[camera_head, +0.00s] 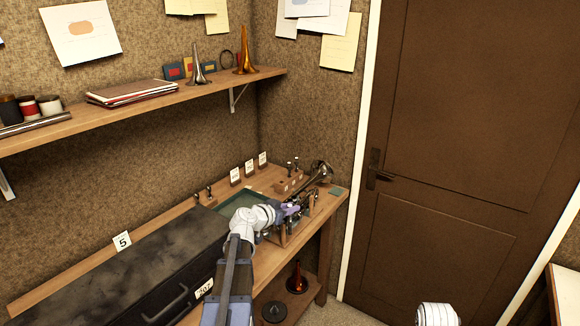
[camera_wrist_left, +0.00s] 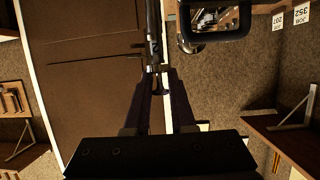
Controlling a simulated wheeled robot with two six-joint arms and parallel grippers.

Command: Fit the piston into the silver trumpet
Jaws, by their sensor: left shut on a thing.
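The silver trumpet (camera_head: 318,178) lies at the right end of the workbench, its bell toward the wall corner; part of it is hidden by my left gripper and a stand. My left gripper (camera_head: 292,210) is at the trumpet's near side, shut on a slim metal piece, which seems to be the piston. In the left wrist view the piston (camera_wrist_left: 158,78) shows between the fingertips (camera_wrist_left: 162,90), beside dark and shiny parts of what may be the trumpet. Whether the piston touches the trumpet I cannot tell. My right gripper is out of view.
A black case (camera_head: 105,275) fills the bench's left part. A green tray (camera_head: 235,204) and a small wooden block with valves (camera_head: 290,182) lie behind my left arm. A shelf (camera_head: 150,110) hangs above. A door (camera_head: 470,150) stands at right.

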